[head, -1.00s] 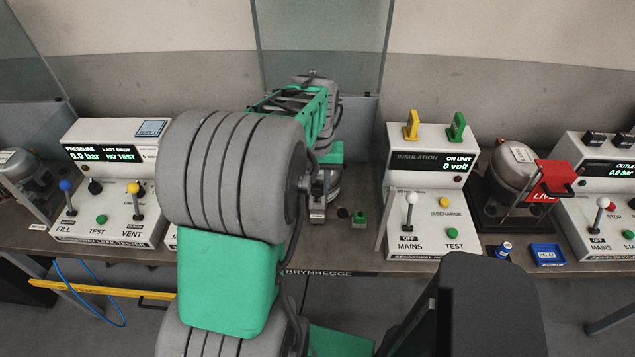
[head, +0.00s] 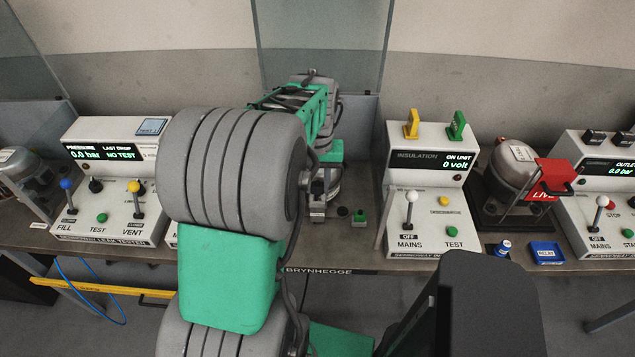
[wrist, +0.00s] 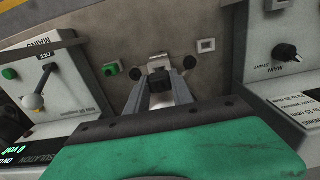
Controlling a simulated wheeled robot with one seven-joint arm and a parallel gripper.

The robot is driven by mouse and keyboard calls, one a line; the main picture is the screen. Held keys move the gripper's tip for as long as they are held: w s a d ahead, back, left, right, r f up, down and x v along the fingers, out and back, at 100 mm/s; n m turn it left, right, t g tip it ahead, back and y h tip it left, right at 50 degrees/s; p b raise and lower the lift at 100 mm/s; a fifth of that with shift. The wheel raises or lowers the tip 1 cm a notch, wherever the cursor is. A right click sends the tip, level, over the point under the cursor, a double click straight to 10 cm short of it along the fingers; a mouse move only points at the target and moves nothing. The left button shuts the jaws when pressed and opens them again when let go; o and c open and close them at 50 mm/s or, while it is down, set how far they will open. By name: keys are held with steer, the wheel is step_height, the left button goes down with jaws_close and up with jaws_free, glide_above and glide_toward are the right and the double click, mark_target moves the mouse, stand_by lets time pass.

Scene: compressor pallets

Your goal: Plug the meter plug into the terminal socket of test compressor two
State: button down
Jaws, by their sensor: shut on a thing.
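My gripper (wrist: 158,98) is in the middle of the wrist view, pointing down at the bench, its fingers shut on a small pale grey piece (wrist: 159,64), which looks like the meter plug. Its far end and any contact with a socket cannot be made out. In the head view my arm covers most of the spot between the two white panels. The terminal socket cannot be told apart.
The insulation meter (head: 430,190) stands right of my wrist, reading 0 volt. A small green block (head: 359,217) sits on the bench (head: 375,262) between them. The leak tester (head: 110,190) is at left. A compressor (head: 511,170) with a red LIVE tag stands further right.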

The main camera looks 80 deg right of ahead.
mark_target(317, 182)
steer(key=shift+f+b, duration=0.75)
steer(key=shift+f, duration=0.5)
stand_by(0.4)
steer(key=c, duration=1)
jaws_free()
steer(key=shift+c, duration=0.2)
step_height(317, 182, up, 8)
steer(key=shift+f+b, duration=0.1)
steer(key=shift+b, duration=0.3)
